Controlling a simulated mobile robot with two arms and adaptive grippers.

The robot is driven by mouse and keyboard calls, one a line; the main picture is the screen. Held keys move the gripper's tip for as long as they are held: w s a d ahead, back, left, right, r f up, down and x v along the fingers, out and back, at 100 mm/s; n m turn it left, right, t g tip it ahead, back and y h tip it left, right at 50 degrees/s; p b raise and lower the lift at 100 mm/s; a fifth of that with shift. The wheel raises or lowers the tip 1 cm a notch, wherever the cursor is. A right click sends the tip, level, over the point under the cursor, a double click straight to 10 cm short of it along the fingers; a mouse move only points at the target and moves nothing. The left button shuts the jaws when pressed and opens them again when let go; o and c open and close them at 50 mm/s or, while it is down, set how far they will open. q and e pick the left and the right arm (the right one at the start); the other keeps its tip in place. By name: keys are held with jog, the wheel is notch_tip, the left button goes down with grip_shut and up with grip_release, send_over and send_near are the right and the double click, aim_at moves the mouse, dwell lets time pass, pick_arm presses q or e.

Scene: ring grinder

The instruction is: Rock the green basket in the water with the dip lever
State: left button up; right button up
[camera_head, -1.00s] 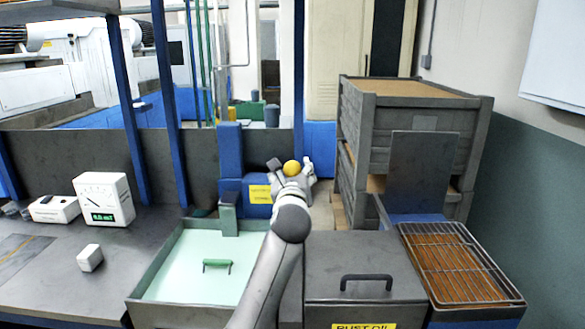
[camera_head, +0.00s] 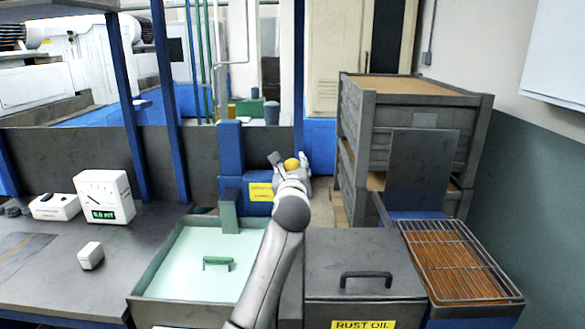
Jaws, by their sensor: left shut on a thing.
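The green basket shows only as a green handle (camera_head: 217,262) above the pale water of the open tank (camera_head: 150,278); the rest of it cannot be made out. The dip lever shows as a yellow ball knob (camera_head: 291,164) in front of the blue unit behind the tank; its shaft is hidden. My left gripper (camera_head: 290,168) is shut on the knob, its fingers on either side. My left arm rises from the bottom edge along the tank's right side. My right gripper is out of view.
A lidded rust oil box (camera_head: 335,265) stands right of the tank, then a wire rack (camera_head: 455,260) over a brown tray. Stacked grey crates (camera_head: 357,150) stand behind. A meter (camera_head: 104,197) and a small white block (camera_head: 91,256) sit on the left bench.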

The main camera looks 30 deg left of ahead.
pick_arm(q)
grip_shut()
jog(key=s+d+f+t+y+b, duration=0.1)
jog(key=s+f+b, duration=0.3)
jog(key=f+b, duration=0.5)
jog(key=shift+s+d+f+t+y+b, duration=0.3)
jog(key=shift+d+f+t, duration=0.4)
jog(key=shift+d+f, duration=0.15)
jog(key=o, duration=1.2)
grip_release()
jog(key=shift+r, duration=0.15)
jog(key=shift+s+d, duration=0.1)
jog(key=v, duration=1.1)
jog(key=shift+s+d, duration=0.25)
jog(key=shift+s, duration=0.1)
